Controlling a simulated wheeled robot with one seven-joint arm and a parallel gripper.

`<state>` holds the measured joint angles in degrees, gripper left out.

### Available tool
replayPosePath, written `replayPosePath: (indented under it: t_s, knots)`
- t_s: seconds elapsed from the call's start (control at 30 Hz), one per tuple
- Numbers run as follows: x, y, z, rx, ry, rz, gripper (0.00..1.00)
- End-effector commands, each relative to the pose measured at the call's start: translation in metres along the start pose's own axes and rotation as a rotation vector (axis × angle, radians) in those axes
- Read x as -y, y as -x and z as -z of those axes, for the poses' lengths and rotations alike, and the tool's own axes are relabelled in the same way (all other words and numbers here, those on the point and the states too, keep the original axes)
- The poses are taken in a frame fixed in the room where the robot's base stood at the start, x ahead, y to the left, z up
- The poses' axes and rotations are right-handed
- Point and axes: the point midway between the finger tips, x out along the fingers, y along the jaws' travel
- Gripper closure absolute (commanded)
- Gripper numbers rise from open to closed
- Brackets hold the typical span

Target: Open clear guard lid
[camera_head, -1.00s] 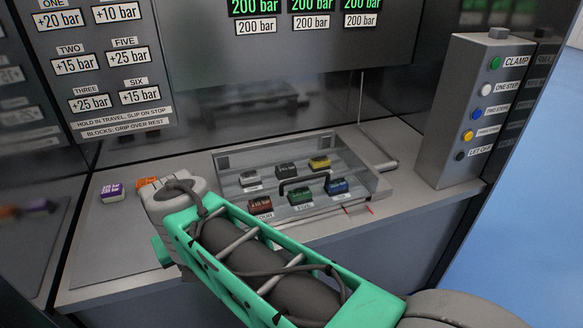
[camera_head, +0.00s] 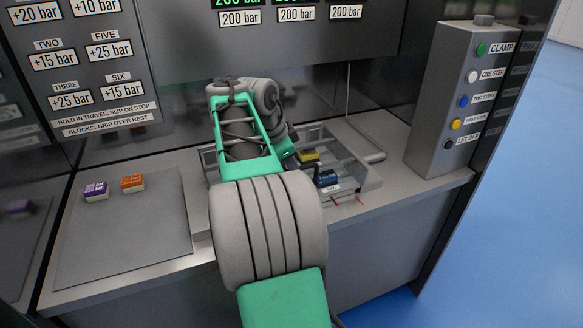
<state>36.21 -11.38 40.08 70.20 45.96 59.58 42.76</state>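The shallow grey tray (camera_head: 368,183) with the clear guard lid sits on the counter behind my arm. Only its right part and a bit of its left edge show. A yellow block (camera_head: 309,155) and a blue block (camera_head: 326,177) show inside it. My arm hides the rest of the tray, the lid's black handle and the other blocks. I cannot make out the clear lid itself or how it stands now. My arm reaches over the tray and its far end bends down there. My gripper's fingers are hidden behind the arm.
A purple block (camera_head: 96,191) and an orange block (camera_head: 133,182) rest on a dark mat (camera_head: 130,240) at left. A grey button box (camera_head: 455,100) with several coloured buttons stands at right. A thin upright rod (camera_head: 348,105) and a short bar (camera_head: 370,155) are behind the tray.

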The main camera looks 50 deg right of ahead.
Motion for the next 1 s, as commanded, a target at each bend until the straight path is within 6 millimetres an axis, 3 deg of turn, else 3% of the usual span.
replayPosePath:
  t_s: [0.3, 0.7, 1.0]
  knots:
    - [0.0006, -0.0051, -0.0001, 0.000, 0.001, 0.003, 0.67]
    - [0.0005, -0.0049, -0.0003, 0.000, 0.002, 0.002, 0.99]
    - [0.0005, -0.0049, -0.0003, 0.001, 0.002, 0.002, 1.00]
